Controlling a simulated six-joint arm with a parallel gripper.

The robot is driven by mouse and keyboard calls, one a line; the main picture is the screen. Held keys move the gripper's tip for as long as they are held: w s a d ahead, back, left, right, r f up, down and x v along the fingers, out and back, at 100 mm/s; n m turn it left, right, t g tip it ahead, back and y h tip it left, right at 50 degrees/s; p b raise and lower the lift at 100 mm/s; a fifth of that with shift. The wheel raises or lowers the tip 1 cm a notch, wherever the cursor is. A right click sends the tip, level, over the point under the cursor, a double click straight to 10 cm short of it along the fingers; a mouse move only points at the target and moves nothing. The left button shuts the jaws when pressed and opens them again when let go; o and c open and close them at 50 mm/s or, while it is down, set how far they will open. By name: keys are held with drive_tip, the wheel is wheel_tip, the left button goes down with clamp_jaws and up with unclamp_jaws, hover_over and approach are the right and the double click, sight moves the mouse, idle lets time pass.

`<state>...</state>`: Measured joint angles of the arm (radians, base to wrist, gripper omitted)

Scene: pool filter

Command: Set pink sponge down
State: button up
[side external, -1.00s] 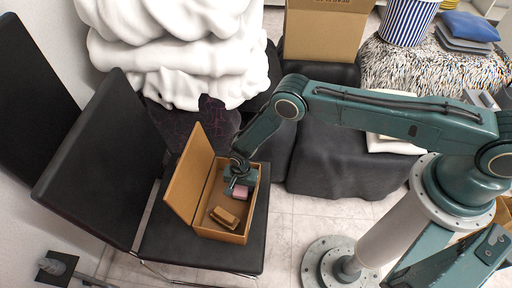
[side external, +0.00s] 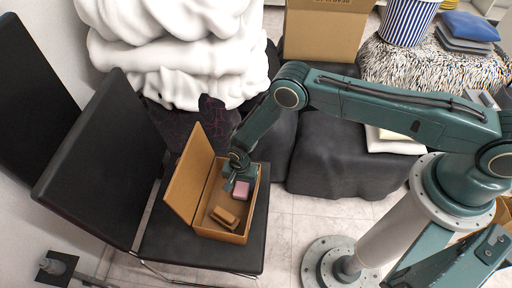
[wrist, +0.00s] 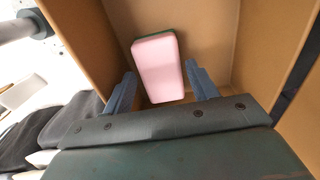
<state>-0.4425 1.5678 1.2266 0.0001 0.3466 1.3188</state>
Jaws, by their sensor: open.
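The pink sponge (side external: 242,189), with a green layer along its far edge, is inside the open cardboard box (side external: 246,229) on the black chair. In the wrist view the pink sponge (wrist: 160,70) lies against the box bottom, between and beyond my fingertips. My gripper (side external: 231,182) is low over the far half of the box, beside the sponge. In the wrist view my gripper (wrist: 161,77) is open, with visible gaps between each finger and the sponge. The sponge's underside is hidden.
A brown block-like item (side external: 225,217) lies in the near end of the box. The raised box lid (side external: 190,180) stands on the left, by the chair back (side external: 105,160). A white draped bundle (side external: 180,50) rises behind the box. A dark covered seat (side external: 345,155) stands to the right.

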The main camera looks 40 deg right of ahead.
sight(242, 186)
wheel_tip(242, 186, up, 9)
drive_tip(key=shift+r, duration=0.15)
idle(0.4)
drive_tip(key=shift+r, duration=0.1)
idle(0.4)
